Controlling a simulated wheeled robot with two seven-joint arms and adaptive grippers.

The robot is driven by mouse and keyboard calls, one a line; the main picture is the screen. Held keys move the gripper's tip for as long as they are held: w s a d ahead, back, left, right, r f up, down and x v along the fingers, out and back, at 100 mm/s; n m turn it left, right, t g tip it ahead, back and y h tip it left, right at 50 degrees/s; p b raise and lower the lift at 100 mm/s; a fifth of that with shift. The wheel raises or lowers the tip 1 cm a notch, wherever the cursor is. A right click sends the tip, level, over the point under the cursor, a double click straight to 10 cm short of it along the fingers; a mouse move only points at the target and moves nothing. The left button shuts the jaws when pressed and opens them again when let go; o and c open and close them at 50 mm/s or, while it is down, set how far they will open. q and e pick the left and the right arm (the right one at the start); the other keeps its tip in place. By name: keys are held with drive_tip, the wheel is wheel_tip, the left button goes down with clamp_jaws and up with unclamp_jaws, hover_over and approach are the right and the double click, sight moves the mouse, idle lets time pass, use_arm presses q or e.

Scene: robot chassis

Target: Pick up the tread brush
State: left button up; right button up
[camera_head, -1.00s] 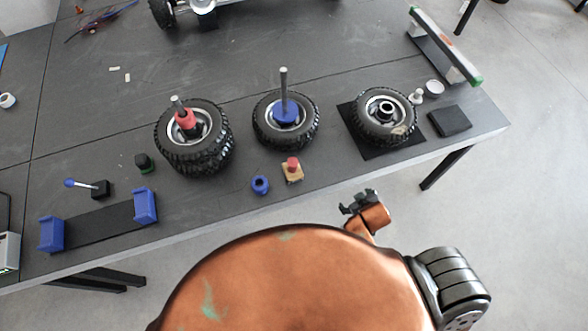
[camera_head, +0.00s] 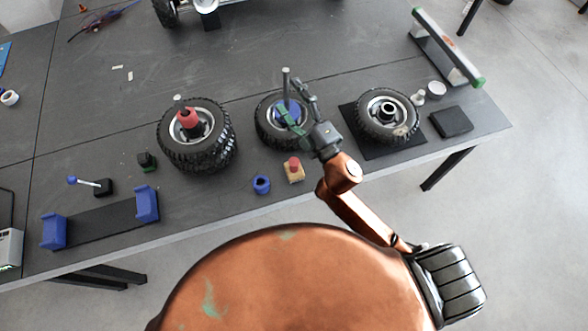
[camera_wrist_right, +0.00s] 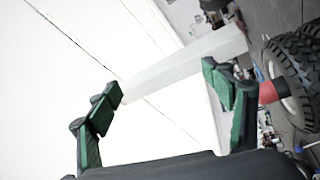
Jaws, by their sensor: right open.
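A small tan block with a red knob (camera_head: 293,170) stands near the table's front edge; it looks most like the tread brush, but I cannot be sure. My right gripper (camera_head: 295,98) is above the middle tyre, beyond and a little above that block in the head view. In the right wrist view its two green and black fingers (camera_wrist_right: 163,82) are spread, with no object clearly held between them. A pale bar shows behind them. My left gripper is not in view.
The middle tyre (camera_head: 268,135) carries a blue hub and an upright metal post (camera_head: 286,80). A tyre stack (camera_head: 205,155) with a red hub stands left, another tyre (camera_head: 398,130) right on a black mat. A blue ring (camera_head: 261,184) lies beside the tan block.

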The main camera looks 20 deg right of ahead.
sight(293, 161)
drive_tip(key=s+a+r+n+g+y, duration=0.3)
drive_tip(key=a+n+y, duration=0.3)
drive_tip(key=a+n, duration=0.2)
drive_tip(key=s+a+r+n+g+y, duration=0.25)
drive_tip(key=a+n+g+y, duration=0.2)
drive_tip(key=a+n, duration=0.3)
drive_tip(key=s+a+f+n+g+h, duration=0.2)
drive_tip(key=s+a+f+n+g, duration=0.75)
drive_tip(key=f+n+g, duration=0.4)
drive_tip(key=w+d+f+n+h, duration=0.3)
drive_tip(key=d+f+n+h, duration=0.5)
drive_tip(key=d+f, duration=0.4)
drive_tip(key=w+d+h, duration=0.1)
drive_tip(key=d+h, duration=0.1)
drive_tip(key=d, duration=0.2)
drive_tip(key=w+d+f+t+h, duration=0.1)
drive_tip(key=w+d+h, duration=0.1)
drive_tip(key=d, duration=0.1)
drive_tip(key=w+d+f+h, duration=0.1)
drive_tip(key=w+d+h, duration=0.1)
drive_tip(key=d+h, duration=0.1)
drive_tip(key=shift+d+f, duration=0.2)
drive_tip(key=shift+d, duration=0.65)
drive_tip(key=shift+d+f, duration=0.15)
drive_tip(key=shift+f, duration=0.7)
wheel_tip(293, 161, down, 6)
drive_tip(key=shift+d+r, duration=0.1)
drive_tip(key=shift+d, duration=0.05)
